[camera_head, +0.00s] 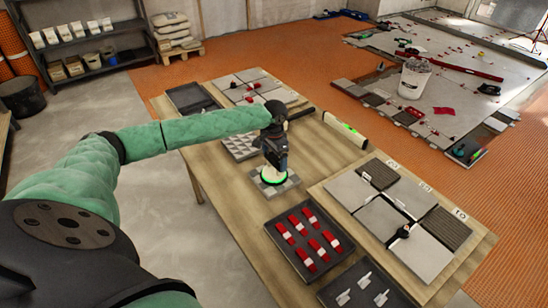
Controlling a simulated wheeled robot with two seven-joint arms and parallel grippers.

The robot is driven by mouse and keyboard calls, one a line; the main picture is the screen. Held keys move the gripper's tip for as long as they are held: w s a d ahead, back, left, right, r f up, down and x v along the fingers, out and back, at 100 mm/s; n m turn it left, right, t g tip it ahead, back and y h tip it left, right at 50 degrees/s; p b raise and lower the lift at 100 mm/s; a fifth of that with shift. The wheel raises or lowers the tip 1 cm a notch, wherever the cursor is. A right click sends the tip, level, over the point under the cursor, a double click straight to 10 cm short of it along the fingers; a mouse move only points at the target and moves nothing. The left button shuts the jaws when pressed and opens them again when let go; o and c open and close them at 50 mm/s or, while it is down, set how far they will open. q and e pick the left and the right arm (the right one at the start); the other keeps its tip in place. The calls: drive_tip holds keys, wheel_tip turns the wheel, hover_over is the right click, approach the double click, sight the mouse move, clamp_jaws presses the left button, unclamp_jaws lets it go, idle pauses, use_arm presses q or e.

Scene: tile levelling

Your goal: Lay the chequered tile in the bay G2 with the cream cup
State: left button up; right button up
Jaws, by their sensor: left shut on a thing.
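My left gripper (275,160) points down over the table and is shut on the cream cup (272,175), a round suction cup with a bright green ring at its lower edge. The cup is on top of the chequered tile (289,184), a grey check-patterned square. I cannot tell whether the tile rests on the table or hangs just above it. To the right lies a pale board (331,205) with grey tiles, dark ribbed tiles and small labels along its far edge. The labels are too small to read surely, so I cannot pick out G2. My right gripper is not in view.
A dark tray of red wedges (273,239) and a tray of grey clips (372,273) lie in front. A cream bar with green marks (345,129) lies behind the tile. More patterned tiles (238,146) sit left of the gripper. Bare table separates tile and board.

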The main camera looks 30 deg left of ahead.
use_arm(q)
drive_tip(key=o, duration=0.8)
drive_tip(key=shift+o, duration=0.2)
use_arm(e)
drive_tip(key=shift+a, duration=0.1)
use_arm(q)
drive_tip(key=shift+r, duration=0.25)
drive_tip(key=shift+r+b, duration=0.35)
wheel_tip(320, 180, up, 6)
drive_tip(key=shift+f+b, duration=0.15)
drive_tip(key=shift+b, duration=0.75)
drive_tip(key=shift+r, duration=0.5)
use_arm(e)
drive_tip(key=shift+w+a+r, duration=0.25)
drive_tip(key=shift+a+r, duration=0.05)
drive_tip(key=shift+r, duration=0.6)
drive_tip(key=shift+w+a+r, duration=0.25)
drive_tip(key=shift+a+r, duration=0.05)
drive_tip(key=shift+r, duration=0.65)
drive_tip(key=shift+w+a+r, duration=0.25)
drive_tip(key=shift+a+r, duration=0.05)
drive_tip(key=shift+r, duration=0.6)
